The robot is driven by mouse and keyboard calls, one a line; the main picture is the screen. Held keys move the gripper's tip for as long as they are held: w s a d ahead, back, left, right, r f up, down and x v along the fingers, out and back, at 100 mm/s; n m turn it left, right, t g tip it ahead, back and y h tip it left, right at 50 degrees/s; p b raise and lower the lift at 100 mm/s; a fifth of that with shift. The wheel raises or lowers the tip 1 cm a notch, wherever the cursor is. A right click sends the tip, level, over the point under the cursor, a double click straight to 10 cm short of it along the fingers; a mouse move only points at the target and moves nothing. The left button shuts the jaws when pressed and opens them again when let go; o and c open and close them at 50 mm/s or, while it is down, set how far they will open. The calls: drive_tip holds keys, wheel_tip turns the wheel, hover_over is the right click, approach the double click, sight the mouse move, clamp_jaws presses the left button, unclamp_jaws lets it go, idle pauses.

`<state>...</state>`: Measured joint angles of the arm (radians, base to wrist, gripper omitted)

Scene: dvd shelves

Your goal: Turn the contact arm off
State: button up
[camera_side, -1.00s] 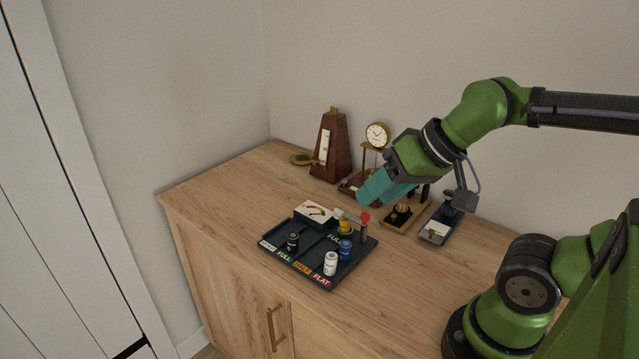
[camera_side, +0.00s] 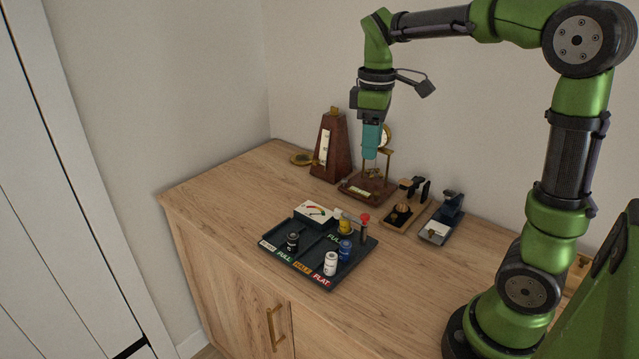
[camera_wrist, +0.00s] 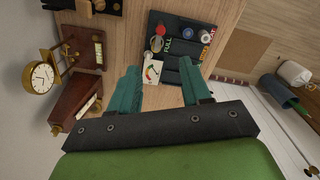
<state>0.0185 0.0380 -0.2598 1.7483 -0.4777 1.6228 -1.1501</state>
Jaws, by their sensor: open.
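The battery tester is a dark tray (camera_side: 321,258) on the wooden cabinet top, with a white-faced meter (camera_side: 314,211) at its back left. Its contact arm (camera_side: 352,217) is a pale bar with a red knob (camera_side: 364,218), beside a post at the back right of the tray. The red knob also shows in the wrist view (camera_wrist: 160,29). Whether the bar touches a battery is too small to tell. My gripper (camera_side: 369,158) has teal fingers, points down and is raised behind the tester, in front of the clock. In the wrist view its fingers (camera_wrist: 160,72) are apart and empty.
Black, blue (camera_side: 345,250) and white (camera_side: 330,263) batteries stand on the tray. Behind are a wooden metronome (camera_side: 330,147), a clock on a stand (camera_side: 386,137), a small wooden-based device (camera_side: 402,216) and a stapler-like device (camera_side: 440,225). The cabinet top left of the tray is clear.

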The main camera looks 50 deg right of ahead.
sight(365, 215)
wheel_tip(365, 215, down, 17)
drive_tip(key=shift+r, duration=0.1)
idle(0.3)
clamp_jaws()
idle(0.3)
